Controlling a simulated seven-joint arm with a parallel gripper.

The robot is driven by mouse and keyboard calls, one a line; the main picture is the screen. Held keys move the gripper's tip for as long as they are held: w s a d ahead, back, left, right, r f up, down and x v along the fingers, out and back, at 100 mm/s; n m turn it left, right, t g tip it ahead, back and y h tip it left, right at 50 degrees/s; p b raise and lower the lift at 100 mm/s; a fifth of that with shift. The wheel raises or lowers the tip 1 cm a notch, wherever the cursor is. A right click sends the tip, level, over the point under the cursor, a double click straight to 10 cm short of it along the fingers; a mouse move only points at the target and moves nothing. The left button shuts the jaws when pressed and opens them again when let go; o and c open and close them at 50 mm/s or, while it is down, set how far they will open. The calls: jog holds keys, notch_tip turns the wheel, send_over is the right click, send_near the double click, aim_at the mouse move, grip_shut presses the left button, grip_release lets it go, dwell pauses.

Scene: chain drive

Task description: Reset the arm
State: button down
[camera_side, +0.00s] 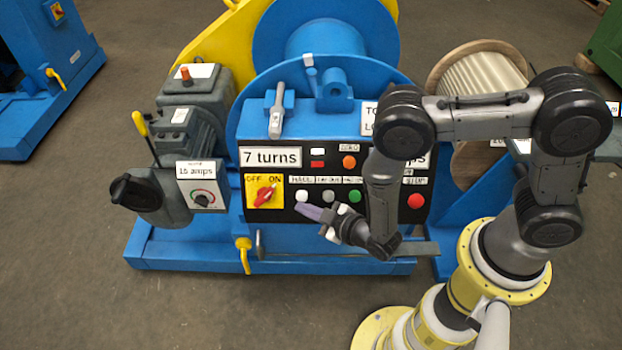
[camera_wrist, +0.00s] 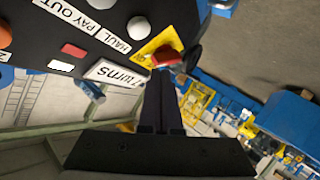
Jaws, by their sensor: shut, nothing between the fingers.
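My arm is bent over from the right in the side view, with my gripper (camera_side: 301,209) low in front of the black control panel (camera_side: 325,166). The fingers are shut and empty, pointing left towards the panel's lower row of buttons. The red rotary switch (camera_side: 264,196) on its yellow OFF/ON plate is just left of the fingertips; its handle looks slanted towards the upper right. In the wrist view, the dark fingers (camera_wrist: 161,84) lie together, their tips overlapping the view of the red switch (camera_wrist: 167,58). I cannot tell whether they touch it.
The panel sits on a blue winch (camera_side: 325,35) with a grey lever (camera_side: 277,115) above it. A grey motor unit (camera_side: 200,130) with a yellow-handled lever stands left. A rope drum (camera_side: 478,75) is behind my arm. Open floor (camera_side: 70,240) lies at the left.

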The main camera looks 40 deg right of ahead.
jog(key=w+d+r+m+t+h, duration=0.1)
jog(key=w+r, duration=0.3)
jog(key=r, duration=0.3)
jog(key=w+r+m+t, duration=0.1)
jog(key=w+r+t, duration=0.1)
jog(key=w+r, duration=0.35)
jog(key=s+d+r+m, duration=0.15)
jog(key=d+r, duration=0.25)
jog(key=r, duration=0.9)
jog(key=d+r+m, duration=0.2)
jog(key=d+r, duration=0.1)
jog(key=r, duration=1.1)
jog(key=s+d+r+g, duration=0.1)
jog(key=s+d+r, duration=0.1)
jog(key=s, duration=0.5)
jog(key=s+d+r+g, duration=0.2)
jog(key=s+r, duration=0.1)
jog(key=s, duration=0.3)
jog(key=s+f+g, duration=0.4)
jog(key=s+f, duration=0.2)
jog(key=s, duration=0.3)
jog(key=s+d+f+g, duration=0.1)
jog(key=s+f+g, duration=0.3)
jog(key=s, duration=0.5)
jog(key=shift+f+m, duration=0.45)
jog(key=shift+f, duration=0.45)
jog(key=shift+d, duration=0.1)
